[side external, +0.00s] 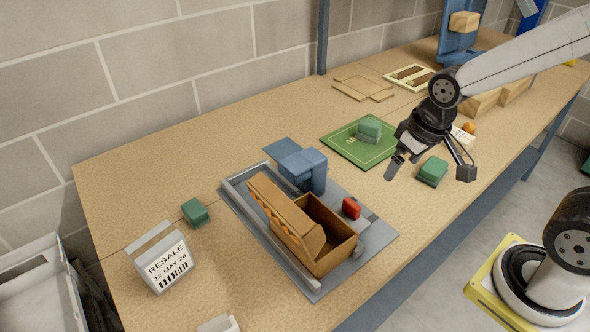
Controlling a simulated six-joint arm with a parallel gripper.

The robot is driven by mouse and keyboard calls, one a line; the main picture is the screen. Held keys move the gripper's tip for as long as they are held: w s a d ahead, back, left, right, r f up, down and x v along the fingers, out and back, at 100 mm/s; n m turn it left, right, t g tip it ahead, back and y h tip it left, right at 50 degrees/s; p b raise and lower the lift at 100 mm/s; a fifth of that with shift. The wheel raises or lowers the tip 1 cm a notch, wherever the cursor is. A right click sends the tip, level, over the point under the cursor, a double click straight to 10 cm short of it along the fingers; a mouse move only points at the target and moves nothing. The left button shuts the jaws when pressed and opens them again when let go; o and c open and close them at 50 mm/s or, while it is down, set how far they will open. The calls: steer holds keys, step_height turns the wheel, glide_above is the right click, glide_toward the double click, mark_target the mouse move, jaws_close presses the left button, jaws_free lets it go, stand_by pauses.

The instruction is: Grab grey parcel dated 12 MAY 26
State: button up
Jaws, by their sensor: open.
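The grey parcel (161,259) stands at the front left of the bench, its white label reading RESALE 12 MAY 26 above a barcode. Its label side faces the camera. My gripper (428,172) is well off to the right, above the bench near a green block (433,171). Its two fingers are spread apart with nothing seen between them.
A green block (195,212) sits near the parcel. A green mat (345,151) bears another. A pale object (218,325) is cut off below.

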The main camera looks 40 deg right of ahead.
steer(key=w+v, duration=0.1)
steer(key=v, duration=0.5)
steer(key=m+g+y, duration=0.5)
steer(key=m+y, duration=0.7)
steer(key=m, duration=0.4)
glide_above(163, 234)
steer(key=d, duration=0.6)
step_height(163, 234, down, 12)
steer(key=shift+w+x, duration=0.15)
steer(key=shift+x, duration=1.25)
steer(key=shift+w+x, duration=0.2)
steer(key=shift+x, duration=1.2)
steer(key=shift+w+x, duration=0.15)
steer(key=shift+x, duration=1.25)
steer(key=shift+f, duration=0.1)
steer(key=c, duration=1.3)
